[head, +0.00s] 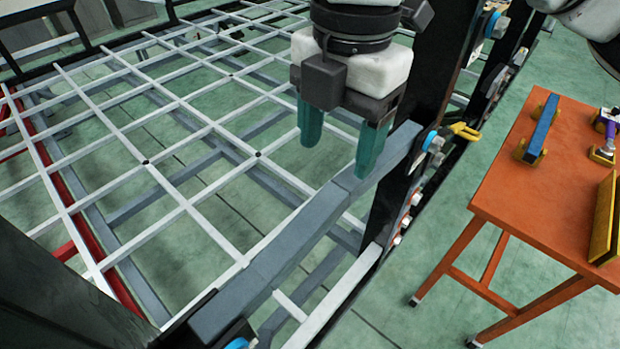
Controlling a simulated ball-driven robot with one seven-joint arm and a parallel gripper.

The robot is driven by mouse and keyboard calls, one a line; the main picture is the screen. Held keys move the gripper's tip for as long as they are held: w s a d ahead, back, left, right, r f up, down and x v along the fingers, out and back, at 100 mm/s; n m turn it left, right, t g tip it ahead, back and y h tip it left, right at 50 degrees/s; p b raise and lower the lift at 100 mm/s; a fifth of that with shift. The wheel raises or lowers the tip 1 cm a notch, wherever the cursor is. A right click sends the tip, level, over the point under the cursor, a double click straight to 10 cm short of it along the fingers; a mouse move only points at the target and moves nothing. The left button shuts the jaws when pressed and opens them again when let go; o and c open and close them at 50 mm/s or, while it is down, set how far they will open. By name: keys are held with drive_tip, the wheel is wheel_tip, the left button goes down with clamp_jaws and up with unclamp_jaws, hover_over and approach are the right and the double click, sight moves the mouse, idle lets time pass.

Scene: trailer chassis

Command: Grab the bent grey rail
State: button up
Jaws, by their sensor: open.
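The bent grey rail (285,245) runs diagonally from the lower left up to the dark post at the right, with a slight bend near its middle. My gripper (336,160) points down over the rail's upper right half, close to the bend. Its two teal fingers are apart with nothing between them that I can see held. The right fingertip overlaps the rail in the picture and hides a small part of it. The left fingertip shows over the grid, on the rail's far side. I cannot tell whether either finger touches the rail.
A white grid (150,160) of bars spreads behind and left of the rail. A dark upright post (432,75) with blue-and-silver bolts stands close on the right. An orange table (535,190) holding a blue bar (543,122) and a yellow part (605,220) stands farther right.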

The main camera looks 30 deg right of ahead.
sight(340, 185)
drive_tip(key=shift+w+d+f, duration=0.1)
drive_tip(key=shift+d+f, duration=0.15)
drive_tip(key=shift+d, duration=0.15)
wheel_tip(340, 185, down, 5)
drive_tip(key=shift+p, duration=0.3)
drive_tip(key=shift+d+f+p, duration=0.1)
drive_tip(key=shift+f+p, duration=0.65)
drive_tip(key=shift+f, duration=1.9)
clamp_jaws()
